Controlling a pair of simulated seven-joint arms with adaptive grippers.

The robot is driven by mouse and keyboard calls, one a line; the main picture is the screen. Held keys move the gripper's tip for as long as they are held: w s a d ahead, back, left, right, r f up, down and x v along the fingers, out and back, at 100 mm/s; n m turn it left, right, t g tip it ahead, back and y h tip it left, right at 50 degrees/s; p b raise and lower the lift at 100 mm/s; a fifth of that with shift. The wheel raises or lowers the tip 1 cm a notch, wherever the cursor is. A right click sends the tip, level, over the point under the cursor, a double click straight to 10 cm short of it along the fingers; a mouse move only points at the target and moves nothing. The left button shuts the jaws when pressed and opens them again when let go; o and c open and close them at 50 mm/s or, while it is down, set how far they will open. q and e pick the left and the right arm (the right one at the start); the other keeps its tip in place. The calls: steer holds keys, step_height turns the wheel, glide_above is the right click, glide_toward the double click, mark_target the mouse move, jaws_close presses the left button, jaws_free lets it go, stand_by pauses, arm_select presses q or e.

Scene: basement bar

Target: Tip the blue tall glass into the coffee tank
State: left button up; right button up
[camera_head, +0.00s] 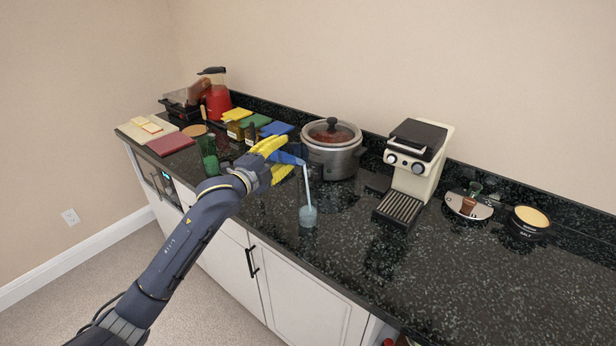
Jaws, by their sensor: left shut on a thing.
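My left gripper (284,160), with yellow fingers, is shut on the blue tall glass (288,158) above the counter. The glass is tilted, its mouth toward the right, and the fingers partly hide it. A thin pale-blue stream (307,186) runs down from the mouth to a small pale-blue translucent shape (308,216) on the counter. I cannot tell if that shape is a small cup or pooled liquid. The cream and black coffee machine (415,165) stands to the right, apart from the stream; its tank is not clearly seen. My right gripper is not in view.
A slow cooker (333,158) stands behind the gripper. A red blender (217,100), boards and green glassware (209,155) are at the left. A round scale (468,206) and a salt tub (529,221) are at the right. The front right counter (450,280) is clear.

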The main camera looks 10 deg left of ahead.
arm_select(q)
steer(key=shift+s+d+r+m, duration=0.1)
steer(key=shift+d+r+m, duration=0.1)
steer(key=shift+r+m, duration=0.15)
stand_by(0.5)
steer(key=shift+s+d+f+m, duration=0.15)
steer(key=shift+f+m, duration=0.15)
steer(key=shift+m, duration=0.55)
stand_by(0.8)
steer(key=shift+d+r+m, duration=0.1)
steer(key=shift+r+m, duration=0.15)
steer(key=shift+m, duration=0.15)
